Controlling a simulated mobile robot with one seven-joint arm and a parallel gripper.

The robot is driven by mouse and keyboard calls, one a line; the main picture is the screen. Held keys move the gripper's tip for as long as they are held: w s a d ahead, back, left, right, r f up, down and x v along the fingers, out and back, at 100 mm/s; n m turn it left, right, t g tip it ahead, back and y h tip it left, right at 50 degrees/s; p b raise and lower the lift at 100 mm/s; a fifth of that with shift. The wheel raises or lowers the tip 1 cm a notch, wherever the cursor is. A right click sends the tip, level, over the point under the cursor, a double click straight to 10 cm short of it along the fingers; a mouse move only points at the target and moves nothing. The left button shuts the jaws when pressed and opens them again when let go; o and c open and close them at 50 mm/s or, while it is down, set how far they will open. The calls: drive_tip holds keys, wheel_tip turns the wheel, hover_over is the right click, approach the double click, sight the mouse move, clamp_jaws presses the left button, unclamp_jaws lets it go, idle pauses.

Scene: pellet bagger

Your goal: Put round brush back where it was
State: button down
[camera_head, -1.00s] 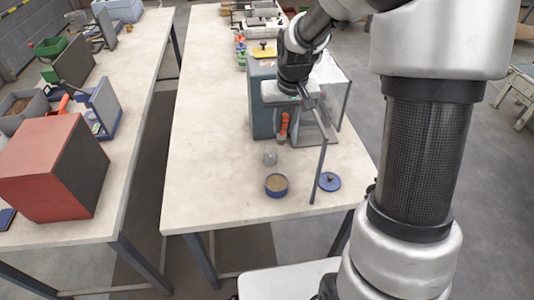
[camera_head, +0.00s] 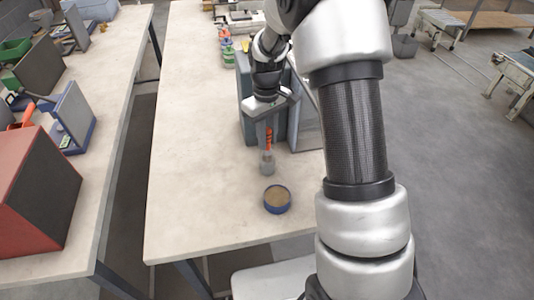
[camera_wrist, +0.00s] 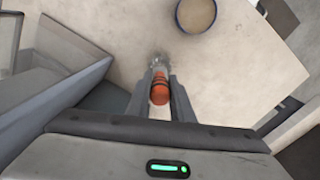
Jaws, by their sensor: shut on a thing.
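The round brush (camera_head: 267,140) has an orange handle and a pale grey, see-through-looking round head at its lower end. My gripper (camera_head: 266,128) is shut on the handle, with the head pointing down. It hangs in front of the grey-blue cabinet on the middle table, and I cannot tell whether its head touches the tabletop. In the wrist view the orange handle of the brush (camera_wrist: 160,92) sits between the two fingers of my gripper (camera_wrist: 160,100), and its grey head shows beyond them.
A blue round dish (camera_head: 277,198) with brown contents stands just in front of the brush. The grey-blue cabinet (camera_head: 247,105) stands behind, partly hidden by my arm. The table (camera_head: 195,150) is clear to the left. A red box (camera_head: 35,190) sits on the left table.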

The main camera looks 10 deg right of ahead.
sight(267, 157)
drive_tip(key=shift+f, duration=2.65)
drive_tip(key=c, duration=1.6)
unclamp_jaws()
drive_tip(key=shift+o, duration=0.2)
